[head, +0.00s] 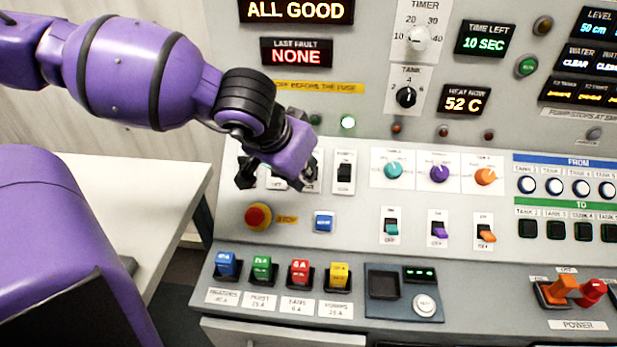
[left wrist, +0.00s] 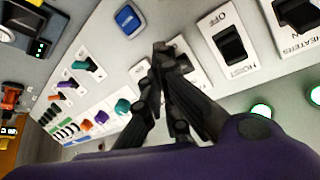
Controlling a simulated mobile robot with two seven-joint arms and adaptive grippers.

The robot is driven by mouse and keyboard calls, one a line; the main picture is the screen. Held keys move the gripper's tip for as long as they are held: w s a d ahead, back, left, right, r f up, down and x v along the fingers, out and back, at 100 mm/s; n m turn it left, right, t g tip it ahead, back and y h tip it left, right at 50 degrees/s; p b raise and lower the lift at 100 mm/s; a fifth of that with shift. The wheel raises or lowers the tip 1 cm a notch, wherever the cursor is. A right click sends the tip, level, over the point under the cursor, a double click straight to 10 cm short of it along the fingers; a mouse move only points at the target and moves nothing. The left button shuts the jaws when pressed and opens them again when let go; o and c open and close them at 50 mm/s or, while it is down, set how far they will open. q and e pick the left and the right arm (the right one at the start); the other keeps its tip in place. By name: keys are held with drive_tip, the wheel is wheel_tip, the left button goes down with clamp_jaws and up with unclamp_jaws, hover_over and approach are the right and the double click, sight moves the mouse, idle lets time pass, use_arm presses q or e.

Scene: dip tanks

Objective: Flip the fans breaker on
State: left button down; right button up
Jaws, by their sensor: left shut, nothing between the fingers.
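My left gripper (head: 309,172) is in front of the breaker row on the upper panel, with its fingers pointing at the panel. In the left wrist view the fingertips (left wrist: 160,48) are together and empty, beside the fans breaker (left wrist: 185,58). That breaker is a black rocker on a white plate, partly covered by the fingers. I cannot tell its position or whether the fingers touch it. The hoist breaker (left wrist: 231,44) and the heaters breaker (left wrist: 298,14) are on one side of it. The pumps breaker (head: 345,172) is on its other side. My right gripper is not in view.
A red stop button (head: 258,216) and a blue button (head: 324,222) sit below the breakers. Coloured knobs and switches lie to the right. A white table (head: 150,190) is at left.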

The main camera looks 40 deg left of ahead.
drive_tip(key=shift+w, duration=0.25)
use_arm(q)
drive_tip(key=shift+f, duration=0.2)
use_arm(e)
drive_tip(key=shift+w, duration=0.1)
use_arm(q)
wheel_tip(320, 180, down, 3)
drive_tip(key=shift+r+b, duration=0.2)
drive_tip(key=shift+b, duration=0.7)
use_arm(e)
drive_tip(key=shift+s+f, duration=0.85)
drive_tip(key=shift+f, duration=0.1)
use_arm(q)
drive_tip(key=shift+w+a+r, duration=0.15)
drive_tip(key=shift+w+a, duration=0.1)
drive_tip(key=shift+w, duration=0.1)
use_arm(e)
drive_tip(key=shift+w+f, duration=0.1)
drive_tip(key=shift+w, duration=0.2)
use_arm(q)
drive_tip(key=shift+w+a, duration=0.1)
drive_tip(key=shift+w, duration=0.05)
